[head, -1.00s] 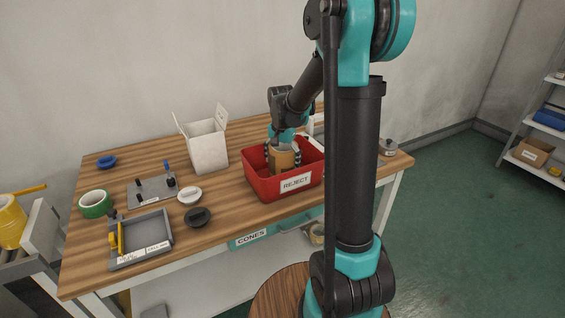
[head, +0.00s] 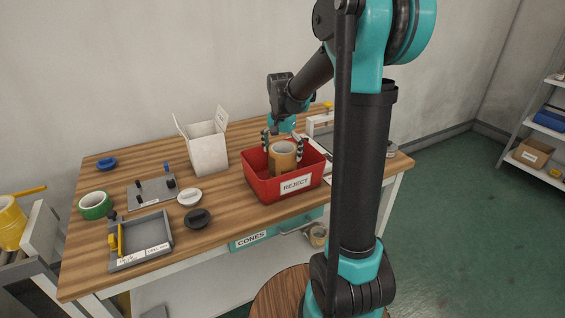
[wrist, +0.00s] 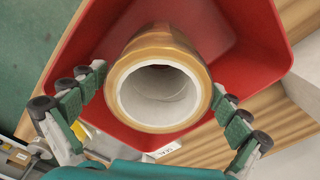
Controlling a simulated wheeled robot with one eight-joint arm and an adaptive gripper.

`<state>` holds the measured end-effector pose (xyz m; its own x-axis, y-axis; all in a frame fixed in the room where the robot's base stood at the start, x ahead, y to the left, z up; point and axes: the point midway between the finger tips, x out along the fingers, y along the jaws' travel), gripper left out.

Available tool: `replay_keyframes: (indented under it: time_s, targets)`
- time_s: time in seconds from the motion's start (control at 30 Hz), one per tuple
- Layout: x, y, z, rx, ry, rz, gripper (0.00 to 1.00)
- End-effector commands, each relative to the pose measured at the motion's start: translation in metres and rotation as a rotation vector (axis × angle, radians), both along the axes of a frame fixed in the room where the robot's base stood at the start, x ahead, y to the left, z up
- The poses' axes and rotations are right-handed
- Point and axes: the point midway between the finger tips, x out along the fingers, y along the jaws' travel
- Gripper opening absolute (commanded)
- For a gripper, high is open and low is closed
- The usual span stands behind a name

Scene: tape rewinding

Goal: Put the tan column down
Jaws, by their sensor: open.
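The tan column (head: 283,160) stands in the red bin labelled REJECT (head: 298,186), its top showing above the bin's rim. In the wrist view, I look down on the tan column (wrist: 116,76) and its pale hollow core, with the red bin (wrist: 245,40) around it. My gripper (head: 285,143) is open over the bin, with its fingers on either side of the column's top. The column's base is hidden by the bin's front wall.
A white open box (head: 208,150) stands left of the bin. A grey device (head: 322,125) stands behind the bin at right.

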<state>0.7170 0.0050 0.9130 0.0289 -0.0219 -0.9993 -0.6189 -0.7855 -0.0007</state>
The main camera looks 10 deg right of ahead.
Motion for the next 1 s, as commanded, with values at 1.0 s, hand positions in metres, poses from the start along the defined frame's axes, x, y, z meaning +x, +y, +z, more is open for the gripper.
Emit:
replay_keyframes:
  time_s: [1.0]
  targets:
    - [-0.002,0.002,0.075,0.0,0.0,0.0,1.0]
